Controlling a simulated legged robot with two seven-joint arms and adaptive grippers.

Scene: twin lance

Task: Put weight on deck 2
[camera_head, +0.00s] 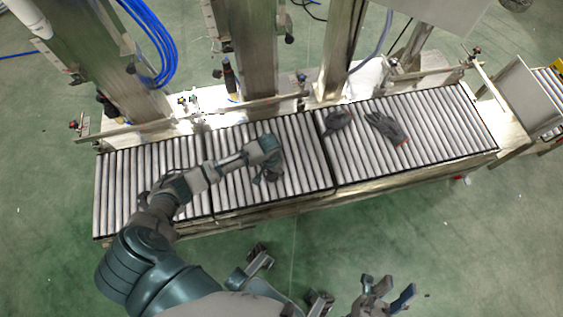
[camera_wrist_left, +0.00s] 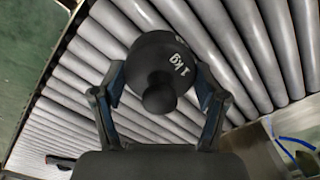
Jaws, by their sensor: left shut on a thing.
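A dark round weight marked "1kg" (camera_wrist_left: 162,66) is between the fingers of my left gripper (camera_wrist_left: 158,98) in the left wrist view. In the head view my left gripper (camera_head: 268,170) is over the middle roller section (camera_head: 240,196), and the weight under it is mostly hidden. The gripper is shut on the weight. I cannot tell whether the weight touches the rollers. My right gripper (camera_head: 385,297) is at the bottom of the head view, off the conveyor, with its fingers spread and nothing between them.
A dark glove (camera_head: 388,128) and a dark crumpled item (camera_head: 338,120) lie on the right roller section (camera_head: 450,125). The left roller section (camera_head: 115,190) looks clear. Metal posts (camera_head: 342,45) and a rail (camera_head: 150,127) stand along the far side.

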